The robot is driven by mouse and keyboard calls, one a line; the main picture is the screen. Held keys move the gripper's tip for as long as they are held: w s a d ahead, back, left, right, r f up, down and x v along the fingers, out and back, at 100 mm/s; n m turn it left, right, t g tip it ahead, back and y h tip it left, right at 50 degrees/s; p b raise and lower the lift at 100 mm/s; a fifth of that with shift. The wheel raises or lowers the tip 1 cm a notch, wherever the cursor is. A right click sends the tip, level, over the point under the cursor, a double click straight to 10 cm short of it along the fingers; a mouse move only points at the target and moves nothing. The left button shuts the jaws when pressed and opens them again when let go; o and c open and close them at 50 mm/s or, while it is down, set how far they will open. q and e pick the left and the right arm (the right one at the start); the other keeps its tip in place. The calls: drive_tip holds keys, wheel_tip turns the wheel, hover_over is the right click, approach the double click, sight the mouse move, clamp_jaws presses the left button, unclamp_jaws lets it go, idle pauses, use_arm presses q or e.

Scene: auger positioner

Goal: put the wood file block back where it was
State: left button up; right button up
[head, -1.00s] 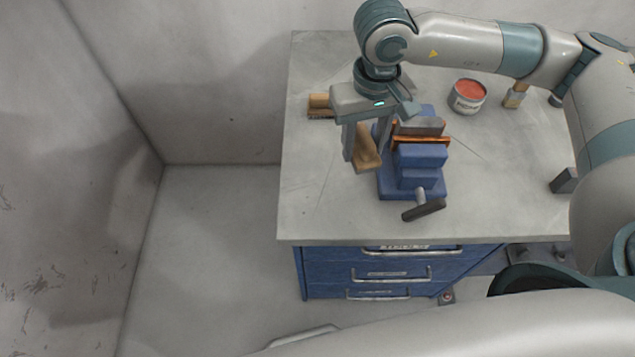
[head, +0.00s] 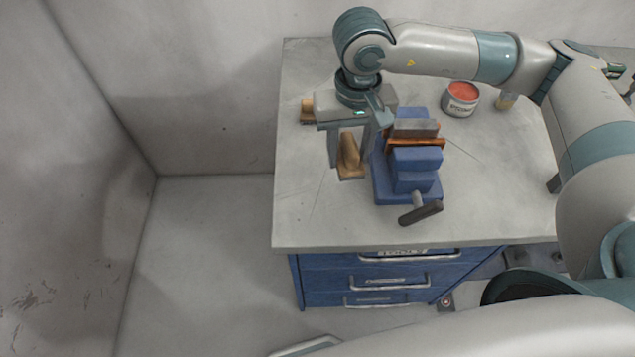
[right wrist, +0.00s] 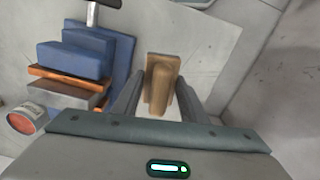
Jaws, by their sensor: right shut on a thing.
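The wood file block (head: 350,160) is a tan wooden piece with a flat base and a raised rounded grip. It is just left of the blue vise, at or very close to the table top; I cannot tell whether it touches. My right gripper (head: 349,158) points down from above and is shut on its grip. In the right wrist view the block (right wrist: 162,82) sits between the two fingers (right wrist: 160,100). My left gripper is out of view.
The blue vise (head: 405,185) clamps an orange-brown and grey piece, with its handle toward the front. Another wooden item (head: 307,112) lies at the back left, partly behind my gripper. A red-topped can (head: 461,98) stands behind right. The table's front left (head: 310,215) is clear.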

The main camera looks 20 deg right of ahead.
drive_tip(key=w+a+m+p, duration=0.1)
drive_tip(key=w+a+m, duration=0.2)
drive_tip(key=m, duration=0.7)
drive_tip(key=shift+w+a+f+m, duration=0.15)
drive_tip(key=shift+w+a+m, duration=0.2)
drive_tip(key=shift+a, duration=0.75)
wheel_tip(320, 180, down, 6)
drive_tip(key=p, duration=0.2)
drive_tip(key=shift+p, duration=0.3)
drive_tip(key=shift+f, duration=0.15)
